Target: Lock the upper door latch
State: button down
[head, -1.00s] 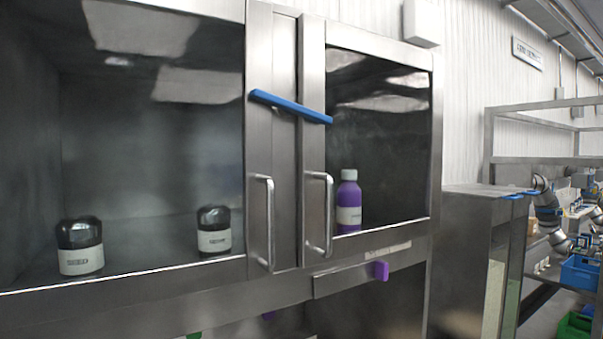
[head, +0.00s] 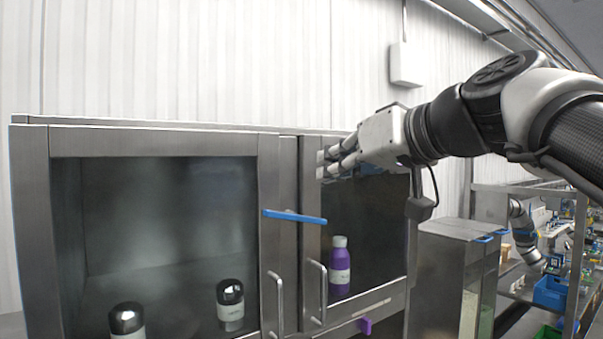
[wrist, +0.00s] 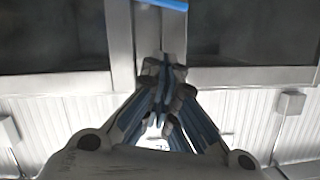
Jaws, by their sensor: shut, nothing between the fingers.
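The upper door latch is a blue bar (head: 294,216) across the metal frames where the two glass cabinet doors meet. It slopes slightly down to the right, with its ends over the left door (head: 268,180) and the right door (head: 312,190). My gripper (head: 321,164) is in front of the right door's upper frame, above the latch and apart from it. Its fingers are shut and empty. In the wrist view the shut fingertips (wrist: 163,82) point at the door seam, and part of the blue bar (wrist: 166,4) shows at the top edge.
Vertical handles (head: 318,292) stick out below the latch. A purple latch (head: 365,326) sits lower right. A steel cabinet (head: 448,265) stands to the right.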

jog(key=p, duration=0.1)
send_over(296, 218)
jog(key=s, duration=0.2)
notch_tip(296, 218, down, 4)
jog(key=f, duration=0.1)
jog(key=shift+s+a+f, duration=0.3)
jog(key=shift+a+f, duration=0.05)
jog(key=shift+a, duration=0.1)
jog(key=shift+w+f, duration=0.1)
